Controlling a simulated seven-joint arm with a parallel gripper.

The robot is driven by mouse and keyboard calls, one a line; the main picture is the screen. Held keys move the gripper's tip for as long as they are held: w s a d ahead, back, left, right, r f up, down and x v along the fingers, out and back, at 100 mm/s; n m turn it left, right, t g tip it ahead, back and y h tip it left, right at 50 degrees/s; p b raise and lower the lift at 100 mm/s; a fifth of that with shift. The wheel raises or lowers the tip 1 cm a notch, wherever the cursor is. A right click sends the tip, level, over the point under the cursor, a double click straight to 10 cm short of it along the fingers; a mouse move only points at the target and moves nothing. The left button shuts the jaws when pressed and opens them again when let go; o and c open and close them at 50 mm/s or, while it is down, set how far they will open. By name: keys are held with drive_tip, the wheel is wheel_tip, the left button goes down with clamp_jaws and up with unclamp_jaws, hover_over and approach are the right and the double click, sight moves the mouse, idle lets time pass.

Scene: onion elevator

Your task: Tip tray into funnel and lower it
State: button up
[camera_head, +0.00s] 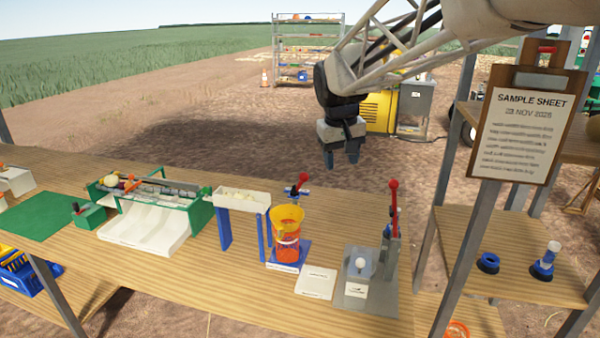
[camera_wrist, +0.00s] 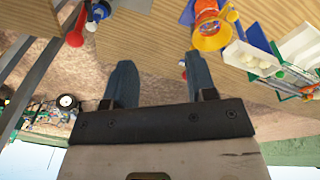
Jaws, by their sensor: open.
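In the head view a small white tray (camera_head: 250,203) with pale pieces in it stands on blue legs, left of the funnel. The yellow funnel (camera_head: 287,213) sits on top of an orange vessel (camera_head: 288,247) on a blue base. The funnel also shows at the top of the wrist view (camera_wrist: 212,42), with the white tray (camera_wrist: 236,50) beside it. The tray looks level. My gripper (camera_head: 341,163) is open and empty, in the air behind and above the bench, right of the funnel and apart from it. Its two fingers (camera_wrist: 159,60) point toward the bench edge.
A green-framed machine (camera_head: 205,212) with a white chute (camera_head: 140,226) stands left of the tray. A grey press-like device (camera_head: 372,292) with a red lever (camera_head: 393,205) stands right of the funnel. A white card (camera_head: 316,282) lies between them. A clipboard (camera_head: 528,125) hangs at right.

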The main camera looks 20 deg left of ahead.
drive_tip(key=w+a+f+n, duration=0.15)
drive_tip(key=w+a, duration=0.25)
drive_tip(key=a, duration=0.7)
drive_tip(key=w+a+f+n, duration=0.1)
drive_tip(key=w+a+f, duration=0.25)
drive_tip(key=a, duration=0.85)
drive_tip(key=a+f+n, duration=0.1)
drive_tip(key=a+f, duration=0.2)
drive_tip(key=a, duration=0.8)
drive_tip(key=a+f+n, duration=0.1)
drive_tip(key=a+f, duration=0.3)
drive_tip(key=a, duration=0.7)
drive_tip(key=shift+w+a+f+n+h, duration=0.15)
drive_tip(key=shift+w+a+n+h, duration=0.2)
drive_tip(key=shift+w+h, duration=0.1)
drive_tip(key=shift+d+f, duration=0.1)
drive_tip(key=shift+f, duration=0.1)
drive_tip(key=shift+w+d+f, duration=0.15)
drive_tip(key=shift+w+f, duration=0.05)
drive_tip(key=shift+f, duration=1)
drive_tip(key=shift+w+d+f, duration=0.1)
drive_tip(key=shift+w+f, duration=0.15)
drive_tip(key=shift+f, duration=1)
drive_tip(key=shift+w+d+f, duration=0.15)
drive_tip(key=shift+w+f, duration=0.05)
drive_tip(key=shift+f, duration=1)
drive_tip(key=shift+c, duration=0.3)
clamp_jaws()
